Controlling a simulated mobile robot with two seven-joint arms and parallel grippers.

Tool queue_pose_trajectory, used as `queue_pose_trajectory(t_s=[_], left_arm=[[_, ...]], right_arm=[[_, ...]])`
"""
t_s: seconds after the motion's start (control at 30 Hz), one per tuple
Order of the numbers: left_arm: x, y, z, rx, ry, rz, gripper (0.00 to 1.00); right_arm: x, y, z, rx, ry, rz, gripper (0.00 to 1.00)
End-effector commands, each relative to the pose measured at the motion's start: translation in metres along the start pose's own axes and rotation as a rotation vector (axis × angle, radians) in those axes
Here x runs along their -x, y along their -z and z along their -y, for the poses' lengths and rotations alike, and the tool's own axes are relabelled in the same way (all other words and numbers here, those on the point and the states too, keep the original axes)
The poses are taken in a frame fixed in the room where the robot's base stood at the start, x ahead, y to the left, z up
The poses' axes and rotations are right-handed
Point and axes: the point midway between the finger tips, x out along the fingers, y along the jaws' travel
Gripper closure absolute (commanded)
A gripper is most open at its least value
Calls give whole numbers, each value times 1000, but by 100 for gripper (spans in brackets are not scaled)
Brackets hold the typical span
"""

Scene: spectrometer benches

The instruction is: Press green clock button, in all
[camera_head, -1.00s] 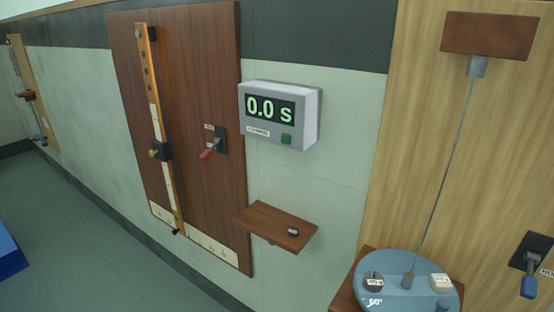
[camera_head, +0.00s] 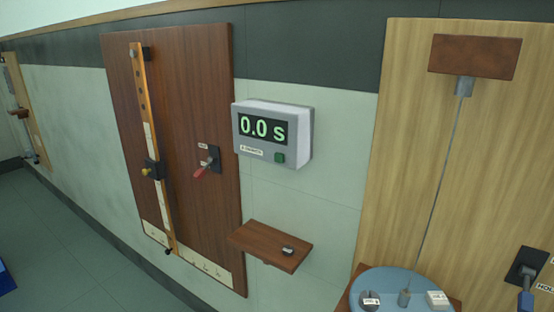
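The clock (camera_head: 270,134) is a grey box mounted on the wall near the middle of the head view. Its dark display (camera_head: 262,129) reads 0.0 s in green digits. The green button (camera_head: 280,158) is a small square at the lower right of the clock's front face, beside a small white label (camera_head: 252,151). Neither of my grippers shows in this view, and nothing covers the button.
A dark wooden board (camera_head: 190,90) with a red-handled switch (camera_head: 205,166) is to the left. A light board with a pendulum (camera_head: 440,180) and blue disc (camera_head: 410,280) is to the right.

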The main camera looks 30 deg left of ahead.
Motion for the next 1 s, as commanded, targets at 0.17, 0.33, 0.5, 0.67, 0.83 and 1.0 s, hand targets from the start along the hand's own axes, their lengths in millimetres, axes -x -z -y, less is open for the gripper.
queue_pose_trajectory(t_s=[0.17, 0.33, 0.5, 0.67, 0.83, 1.0], left_arm=[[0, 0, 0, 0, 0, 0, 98], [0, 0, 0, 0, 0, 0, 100], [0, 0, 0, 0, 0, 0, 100], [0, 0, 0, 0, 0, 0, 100], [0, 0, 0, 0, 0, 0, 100], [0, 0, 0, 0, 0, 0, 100]], right_arm=[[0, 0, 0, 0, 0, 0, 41], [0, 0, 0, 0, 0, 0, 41], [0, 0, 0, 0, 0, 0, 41], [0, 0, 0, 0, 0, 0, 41], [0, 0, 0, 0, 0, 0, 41], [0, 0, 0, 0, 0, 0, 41]])
